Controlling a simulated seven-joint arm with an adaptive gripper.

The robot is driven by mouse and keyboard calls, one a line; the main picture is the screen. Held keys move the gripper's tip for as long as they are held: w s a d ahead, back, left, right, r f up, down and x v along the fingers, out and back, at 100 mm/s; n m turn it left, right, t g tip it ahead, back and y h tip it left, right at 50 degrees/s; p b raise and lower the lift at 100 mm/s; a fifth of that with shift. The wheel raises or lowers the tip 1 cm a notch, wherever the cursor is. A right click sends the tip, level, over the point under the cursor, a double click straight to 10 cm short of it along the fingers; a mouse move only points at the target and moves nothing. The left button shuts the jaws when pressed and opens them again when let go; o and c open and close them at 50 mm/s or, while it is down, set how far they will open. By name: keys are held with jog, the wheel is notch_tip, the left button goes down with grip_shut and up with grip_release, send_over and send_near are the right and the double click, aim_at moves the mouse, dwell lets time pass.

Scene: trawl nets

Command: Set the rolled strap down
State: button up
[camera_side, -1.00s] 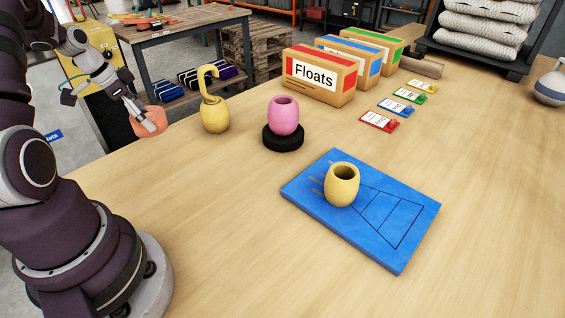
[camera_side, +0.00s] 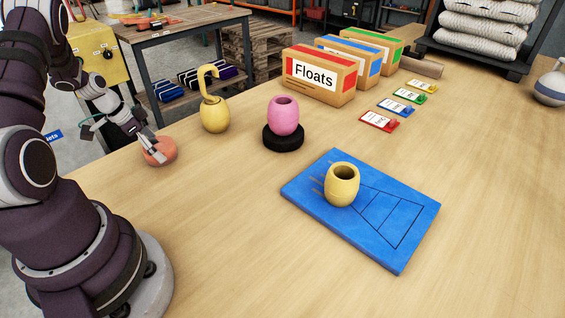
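The rolled strap (camera_side: 167,150), a coral-orange round roll, is at the table's far left edge in the side view. My gripper (camera_side: 155,153) points down at it, with its pale fingers across the roll's near face. The fingers look closed on the roll, and they hide part of it. The roll is at or just above the wooden tabletop (camera_side: 225,215); I cannot tell whether it touches.
A yellow float with a hook (camera_side: 215,115) stands to the right of the roll. A pink float (camera_side: 284,115) sits on a black ring (camera_side: 283,137). A yellow float (camera_side: 342,185) stands on a blue mat (camera_side: 400,255). Boxes (camera_side: 318,76) stand behind.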

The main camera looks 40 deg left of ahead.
jog(key=shift+r, duration=0.1)
jog(key=v, duration=1.2)
jog(key=w+d+r, duration=0.7)
jog(key=d, duration=0.4)
jog(key=s+d+r+n, duration=0.1)
jog(key=s+d, duration=0.2)
jog(key=d, duration=0.4)
jog(key=s+d+r+n+t+y, duration=0.1)
jog(key=s+d, duration=0.2)
jog(key=d, duration=0.4)
jog(key=shift+n, duration=0.3)
